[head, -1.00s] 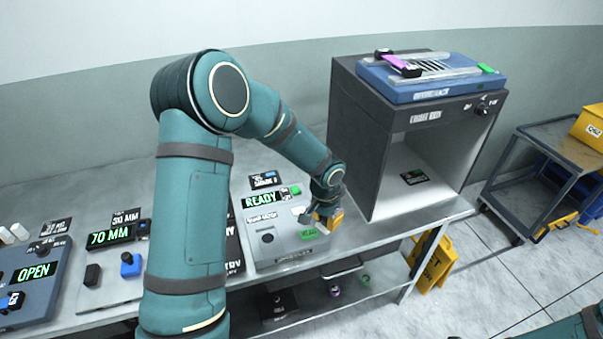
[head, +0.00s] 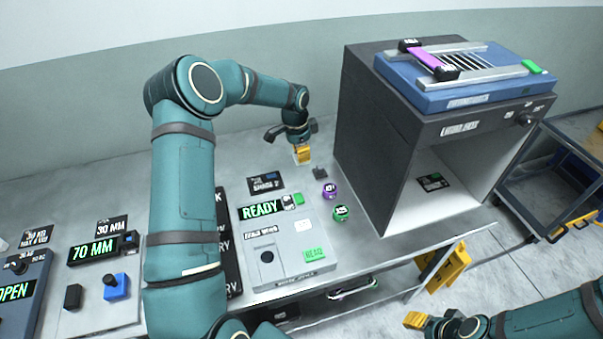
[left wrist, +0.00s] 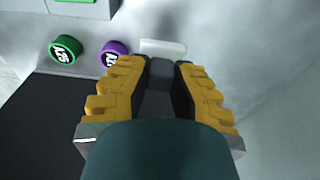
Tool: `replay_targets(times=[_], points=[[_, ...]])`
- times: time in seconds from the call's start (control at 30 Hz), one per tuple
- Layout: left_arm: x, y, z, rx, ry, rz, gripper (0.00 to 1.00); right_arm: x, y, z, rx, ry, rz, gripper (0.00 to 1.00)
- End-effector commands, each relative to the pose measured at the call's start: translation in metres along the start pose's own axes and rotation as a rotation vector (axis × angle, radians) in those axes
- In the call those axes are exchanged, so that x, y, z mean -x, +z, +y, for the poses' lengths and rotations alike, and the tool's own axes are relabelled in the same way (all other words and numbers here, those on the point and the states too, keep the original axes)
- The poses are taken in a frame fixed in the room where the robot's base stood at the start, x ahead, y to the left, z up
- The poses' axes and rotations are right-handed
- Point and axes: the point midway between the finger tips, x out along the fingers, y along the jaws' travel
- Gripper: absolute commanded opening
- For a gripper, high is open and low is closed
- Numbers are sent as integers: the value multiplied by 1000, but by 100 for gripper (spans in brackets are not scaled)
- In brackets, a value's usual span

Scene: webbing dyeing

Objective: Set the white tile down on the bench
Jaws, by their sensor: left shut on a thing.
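The white tile (left wrist: 163,46) shows in the left wrist view as a pale strip just beyond my left fingertips. A dark grey block (left wrist: 160,75) lies between the yellow fingers, next to the tile. My left gripper (left wrist: 158,68) is shut on the tile; the block partly hides the contact. In the head view my left gripper (head: 302,154) points down over the back of the bench (head: 345,245), left of the dark box; I cannot make out the tile clearly there. My right gripper (head: 415,320) is at the lower right, its jaw opening unclear.
A purple cap (head: 330,190) and a green cap (head: 341,213) stand on the bench near the left gripper. A small dark piece (head: 319,172) lies behind them. The READY device (head: 280,245) is in front left. The dark open-fronted box (head: 385,130) stands to the right.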

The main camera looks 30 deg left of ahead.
Motion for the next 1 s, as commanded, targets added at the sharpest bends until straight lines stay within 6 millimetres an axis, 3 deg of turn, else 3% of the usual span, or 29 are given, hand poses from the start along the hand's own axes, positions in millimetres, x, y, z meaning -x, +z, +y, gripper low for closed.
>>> replay_targets(times=[0.4, 0.57, 0.8, 1.0], points=[[-57, 7, 0, 1, 1, 0, 0, 0, 0, 0, -1, 0, -1, 47], [-66, 8, 0, 0, -1, 0, 0, 0, 0, 0, -1, 0, 0, 47], [-96, 12, 0, 0, -1, 0, 0, 1, 0, 0, 0, 0, 0, 47], [-99, 12, 0, 1, -3, 1, 0, 1, 0, 0, 0, 0, 0, 47]])
